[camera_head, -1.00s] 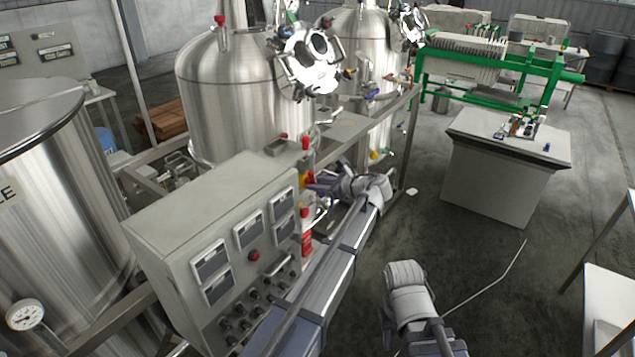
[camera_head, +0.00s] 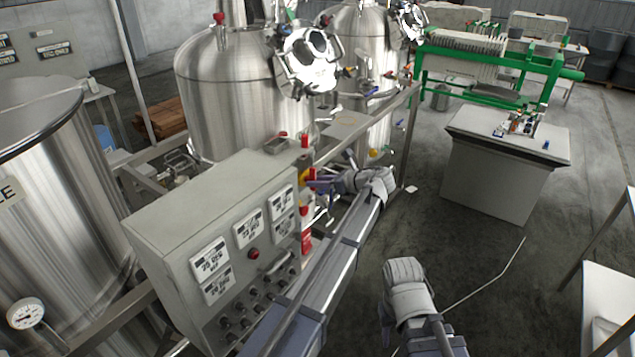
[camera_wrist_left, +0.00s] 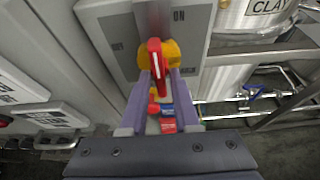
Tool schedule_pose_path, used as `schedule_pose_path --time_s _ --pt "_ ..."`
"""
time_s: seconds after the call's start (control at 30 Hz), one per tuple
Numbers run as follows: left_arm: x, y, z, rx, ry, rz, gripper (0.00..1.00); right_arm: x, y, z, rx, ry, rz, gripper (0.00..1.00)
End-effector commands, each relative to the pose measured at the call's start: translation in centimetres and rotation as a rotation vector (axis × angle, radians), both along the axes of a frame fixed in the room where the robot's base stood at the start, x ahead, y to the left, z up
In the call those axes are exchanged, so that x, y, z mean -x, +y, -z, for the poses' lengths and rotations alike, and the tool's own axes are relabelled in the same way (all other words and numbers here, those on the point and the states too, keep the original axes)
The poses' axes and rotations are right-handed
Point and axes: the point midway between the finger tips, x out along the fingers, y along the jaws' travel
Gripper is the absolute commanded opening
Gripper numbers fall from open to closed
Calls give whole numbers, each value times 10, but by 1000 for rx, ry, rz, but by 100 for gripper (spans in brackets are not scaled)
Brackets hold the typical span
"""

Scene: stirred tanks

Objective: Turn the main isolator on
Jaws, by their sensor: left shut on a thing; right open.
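The main isolator (camera_head: 308,174) is a red handle on a yellow base, on the right side wall of the grey control cabinet (camera_head: 205,195). My left gripper (camera_head: 318,185) reaches it from the right. In the left wrist view my left gripper (camera_wrist_left: 160,78) has its two purple fingers shut on the red handle (camera_wrist_left: 155,58), whose white line runs nearly upright. An ON mark (camera_wrist_left: 179,15) shows above right of the yellow base (camera_wrist_left: 174,55); a fainter mark is at left. My right gripper (camera_head: 387,328) is open and empty, low in the head view, mostly hidden by its wrist.
The cabinet's displays (camera_head: 248,229) are white with dark text. A red button (camera_head: 253,253) and several knobs sit below them. Steel tanks (camera_head: 240,100) and a frame rail stand behind. A grey bench (camera_head: 500,175) stands at right, with open floor before it.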

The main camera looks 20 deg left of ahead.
Motion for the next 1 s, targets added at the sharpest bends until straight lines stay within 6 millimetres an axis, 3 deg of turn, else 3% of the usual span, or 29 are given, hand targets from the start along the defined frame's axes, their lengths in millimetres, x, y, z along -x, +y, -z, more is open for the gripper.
schedule_pose_path --time_s 0.07,0.1,0.23,0.57,1.0 --pt "2 -1 2 7 2 -2 0 0 0 0 0 0 0 42" --pt "2 -1 2 7 2 -2 33 0 0 0 0 0 0 42" --pt "1 0 1 4 1 -1 46 0 0 0 0 0 0 42" --pt "3 -7 -4 2 -1 1 46 0 0 -5 0 0 0 42" --pt "22 -62 -28 3 1 1 46 0 0 -29 0 0 0 42"
